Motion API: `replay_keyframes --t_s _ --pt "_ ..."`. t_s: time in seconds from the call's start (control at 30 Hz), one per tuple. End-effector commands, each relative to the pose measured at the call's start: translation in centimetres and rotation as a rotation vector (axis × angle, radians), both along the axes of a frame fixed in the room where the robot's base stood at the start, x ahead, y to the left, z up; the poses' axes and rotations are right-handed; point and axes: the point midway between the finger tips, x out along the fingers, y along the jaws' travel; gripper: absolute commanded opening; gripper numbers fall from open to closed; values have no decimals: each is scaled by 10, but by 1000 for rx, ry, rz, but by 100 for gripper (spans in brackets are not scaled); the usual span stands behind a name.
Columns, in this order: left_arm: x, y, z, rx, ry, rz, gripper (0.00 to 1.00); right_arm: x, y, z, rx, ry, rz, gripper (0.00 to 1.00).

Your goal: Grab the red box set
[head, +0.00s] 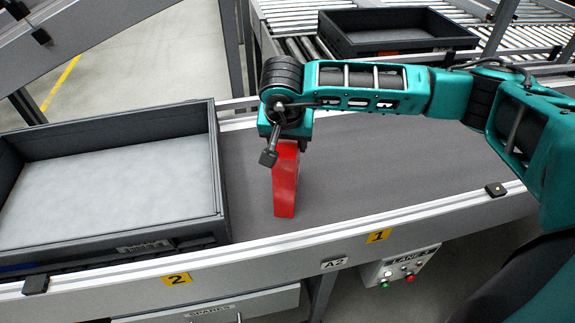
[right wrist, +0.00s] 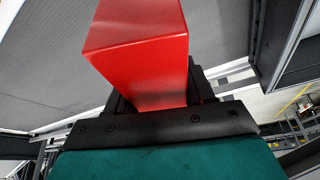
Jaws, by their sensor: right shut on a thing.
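A red box (head: 285,185) stands upright on the grey conveyor belt in the head view. It shows large in the right wrist view (right wrist: 140,55). My right gripper (head: 284,150) comes down over the top of the box, its arm reaching in from the right. It is shut on the box; in the right wrist view the box sits between the black fingers (right wrist: 160,100). I cannot tell whether the box still touches the belt. My left gripper is not in view.
A dark tray (head: 219,175) with a pale bottom sits on the belt at left, close to the box. Another black tray (head: 462,42) rests on rollers behind. The belt (head: 400,165) is clear to the right. A metal rail (head: 330,232) edges the front.

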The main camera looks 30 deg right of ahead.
Motion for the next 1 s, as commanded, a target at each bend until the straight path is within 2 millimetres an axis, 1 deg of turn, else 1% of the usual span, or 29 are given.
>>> replay_keyframes --t_s 0.03,0.07,0.37,0.8,1.0 --pt "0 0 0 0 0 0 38 0 0 0 -1 1 0 33" --pt "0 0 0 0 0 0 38 0 0 0 -1 1 0 30" --pt "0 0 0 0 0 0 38 0 0 0 -1 1 0 1" --pt "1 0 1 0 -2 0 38 0 0 1 -1 -2 -1 0" --pt "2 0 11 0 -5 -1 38 1 0 8 1 -2 -1 0"
